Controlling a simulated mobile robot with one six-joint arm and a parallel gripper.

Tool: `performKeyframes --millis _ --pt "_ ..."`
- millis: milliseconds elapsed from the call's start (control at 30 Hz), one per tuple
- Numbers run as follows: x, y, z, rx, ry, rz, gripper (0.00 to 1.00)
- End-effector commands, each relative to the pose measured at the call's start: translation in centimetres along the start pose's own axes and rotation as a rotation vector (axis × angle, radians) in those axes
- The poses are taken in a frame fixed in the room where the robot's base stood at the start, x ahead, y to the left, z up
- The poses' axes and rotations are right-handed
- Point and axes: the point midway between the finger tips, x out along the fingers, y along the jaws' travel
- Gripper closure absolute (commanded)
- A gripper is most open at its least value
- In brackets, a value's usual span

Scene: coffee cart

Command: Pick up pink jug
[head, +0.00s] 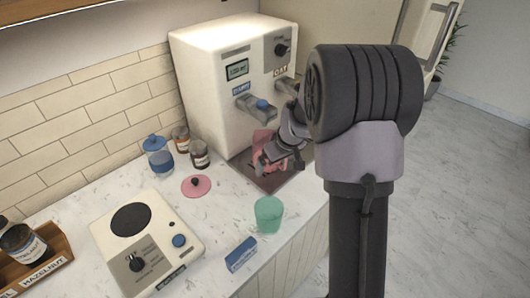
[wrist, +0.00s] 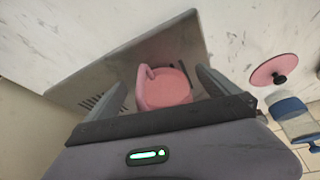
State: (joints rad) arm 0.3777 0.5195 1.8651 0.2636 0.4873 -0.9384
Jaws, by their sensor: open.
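The pink jug (head: 264,141) stands on the dark drip tray (head: 242,170) below the coffee machine's spouts in the head view, partly hidden behind my gripper. My gripper (head: 277,163) is at the jug, in front of it in that view. In the wrist view the jug (wrist: 164,88) shows between the two open fingers of my gripper (wrist: 165,88), with its handle toward the upper left. A gap shows on each side, so the fingers do not appear to touch it. The lower part of the jug is hidden by the gripper's body.
The white coffee machine (head: 225,85) stands close behind and above. A pink lid (head: 196,186), a blue jar (head: 158,158), two dark jars, a green cup (head: 268,215), a blue box (head: 241,254) and a hot plate unit (head: 146,245) stand on the counter. Bare counter lies between them.

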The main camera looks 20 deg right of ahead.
Motion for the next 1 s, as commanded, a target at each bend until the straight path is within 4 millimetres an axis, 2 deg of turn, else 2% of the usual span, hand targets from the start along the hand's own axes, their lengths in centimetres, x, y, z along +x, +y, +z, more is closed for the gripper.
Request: performKeyframes --millis 100,200,300,500,900,1000 --pt "1.2 0.1 -2.5 -0.003 0.001 0.000 0.00" --pt "1.9 0.2 -4.1 -0.002 0.001 0.001 0.00" --pt "3.0 0.2 -3.8 -0.001 -0.001 0.000 0.00" --pt "2.8 0.2 -3.8 0.000 -0.001 0.000 0.02" --pt "2.8 0.2 -3.9 -0.001 0.001 0.001 0.78" --pt "2.8 0.2 -3.9 -0.001 0.001 0.001 0.79"
